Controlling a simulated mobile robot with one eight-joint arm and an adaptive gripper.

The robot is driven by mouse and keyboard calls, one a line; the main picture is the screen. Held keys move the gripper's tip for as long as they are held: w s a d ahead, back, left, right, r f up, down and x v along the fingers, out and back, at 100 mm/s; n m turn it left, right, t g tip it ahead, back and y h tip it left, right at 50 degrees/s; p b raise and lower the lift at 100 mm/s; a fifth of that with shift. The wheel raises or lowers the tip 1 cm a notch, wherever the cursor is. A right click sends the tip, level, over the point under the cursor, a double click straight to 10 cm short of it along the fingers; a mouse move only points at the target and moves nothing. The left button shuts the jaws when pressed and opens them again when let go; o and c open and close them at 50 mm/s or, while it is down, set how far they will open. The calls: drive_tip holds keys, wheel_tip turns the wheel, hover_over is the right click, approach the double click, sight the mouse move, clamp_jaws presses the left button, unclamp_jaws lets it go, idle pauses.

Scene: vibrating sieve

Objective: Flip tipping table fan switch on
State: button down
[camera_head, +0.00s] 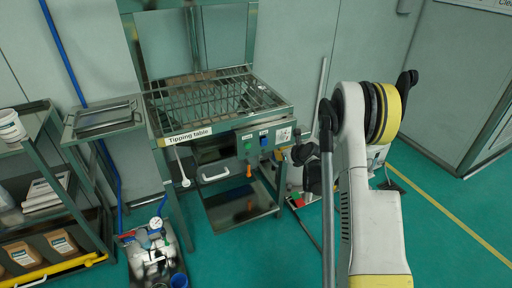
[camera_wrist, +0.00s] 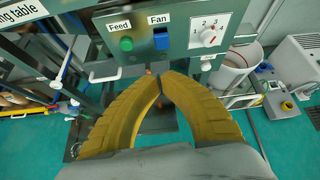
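The tipping table (camera_head: 200,131) stands in the middle of the head view, with a grey control panel at its front right. The blue fan switch (camera_wrist: 161,41) sits under the "Fan" label in the wrist view; it also shows small in the head view (camera_head: 264,141). I cannot tell which way it is tipped. My gripper (camera_wrist: 160,77) has two yellow fingers whose tips meet, with nothing seen between them. The tips appear just below the fan switch in the wrist view, apart from it. In the head view, my arm stands right of the panel.
The green feed switch (camera_wrist: 126,44) is left of the fan switch, and a numbered dial (camera_wrist: 208,37) is to its right. A white handle (camera_head: 214,176) sticks out below the panel. A white bucket (camera_wrist: 238,66) stands right of the table. Green floor is open at the right.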

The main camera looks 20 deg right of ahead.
drive_tip(key=shift+d+f+m, duration=0.1)
drive_tip(key=shift+f+m, duration=0.2)
drive_tip(key=shift+f, duration=0.05)
drive_tip(key=b, duration=0.5)
approach(263, 145)
drive_tip(key=s+f+x, duration=0.1)
drive_tip(key=x, duration=0.5)
drive_tip(key=shift+w+d+r, duration=0.1)
drive_tip(key=shift+w+r, duration=0.25)
drive_tip(key=shift+w, duration=0.4)
